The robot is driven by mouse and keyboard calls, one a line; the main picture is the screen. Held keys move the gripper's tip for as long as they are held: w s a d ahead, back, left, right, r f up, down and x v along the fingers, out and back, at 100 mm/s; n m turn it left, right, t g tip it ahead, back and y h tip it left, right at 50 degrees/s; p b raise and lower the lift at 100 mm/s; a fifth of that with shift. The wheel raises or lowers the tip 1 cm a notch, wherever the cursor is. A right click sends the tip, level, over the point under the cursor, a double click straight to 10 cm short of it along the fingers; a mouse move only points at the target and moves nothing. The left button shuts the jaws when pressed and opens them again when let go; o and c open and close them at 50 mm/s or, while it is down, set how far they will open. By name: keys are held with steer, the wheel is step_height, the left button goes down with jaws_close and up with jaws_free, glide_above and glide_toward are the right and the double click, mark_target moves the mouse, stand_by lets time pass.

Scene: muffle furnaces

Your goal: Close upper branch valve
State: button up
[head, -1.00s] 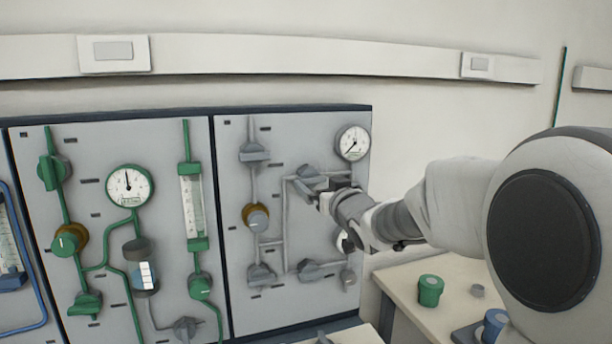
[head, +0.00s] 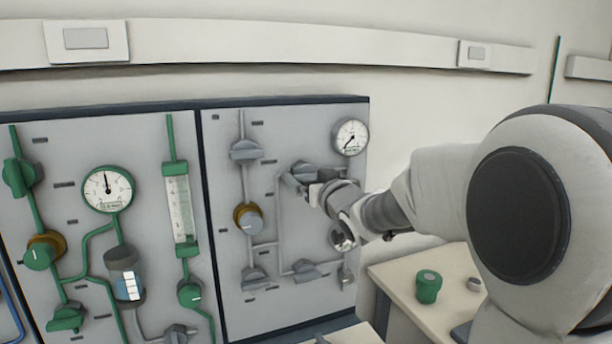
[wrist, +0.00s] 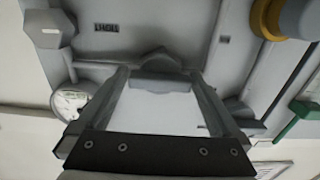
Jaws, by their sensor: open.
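The upper branch valve (head: 302,172) is a grey valve on the right-hand grey panel, left of and below the round gauge. My gripper (head: 315,192) is at its lower right in the head view and hides part of it. In the wrist view a grey valve body (wrist: 155,62) lies between the two fingertips of my gripper (wrist: 157,74). The fingers are apart, one on each side of it. I cannot tell whether they touch it. The lower branch valve (head: 305,271) is below on the same panel.
A round gauge (head: 350,136) is above and right of my gripper. A grey knob with a yellow collar (head: 248,218) is to the left. The neighbouring panel carries green valves and a flow tube (head: 180,210). A bench with a green cylinder (head: 428,287) is at lower right.

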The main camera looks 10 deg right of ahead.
steer(key=shift+c, duration=0.3)
steer(key=c, duration=1.1)
steer(key=shift+n+b, duration=0.4)
steer(key=shift+b, duration=0.1)
steer(key=n+b, duration=0.3)
steer(key=shift+f, duration=0.2)
steer(key=n+b, duration=0.4)
steer(key=n, duration=0.1)
steer(key=shift+s+a, duration=0.1)
steer(key=shift+a, duration=0.05)
steer(key=n+b, duration=0.2)
steer(key=n, duration=0.3)
steer(key=shift+b, duration=0.4)
steer(key=n+b, duration=0.2)
steer(key=n, duration=0.2)
